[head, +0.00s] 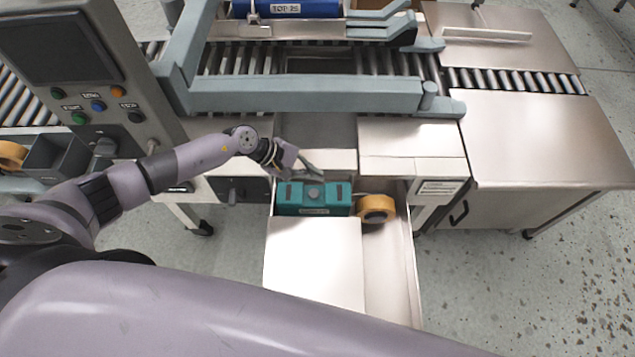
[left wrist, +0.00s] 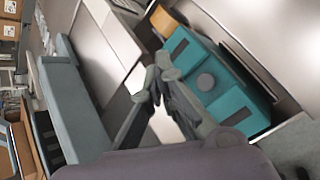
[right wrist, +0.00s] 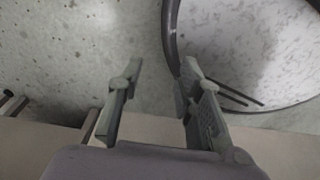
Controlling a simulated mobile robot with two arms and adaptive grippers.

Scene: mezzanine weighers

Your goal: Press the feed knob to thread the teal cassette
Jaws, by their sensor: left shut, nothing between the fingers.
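The teal cassette (head: 313,207) sits in the back left of an open drawer under the conveyor. It has a round grey feed knob (head: 314,192) on its top, between two dark slots. My left gripper (head: 314,170) is just behind the cassette, its shut, empty fingertips close to the knob. In the left wrist view the cassette (left wrist: 232,100) and knob (left wrist: 205,82) lie to the right of the shut fingers (left wrist: 158,80), apart from them in the picture. My right gripper (right wrist: 155,75) is open and empty above the floor; it does not show in the head view.
An orange tape roll (head: 376,208) lies right of the cassette in the drawer (head: 388,275). A grey conveyor frame (head: 310,92) runs behind. A control panel (head: 85,75) stands at left, a steel table (head: 540,140) at right. A dark-rimmed round object (right wrist: 170,40) is near my right gripper.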

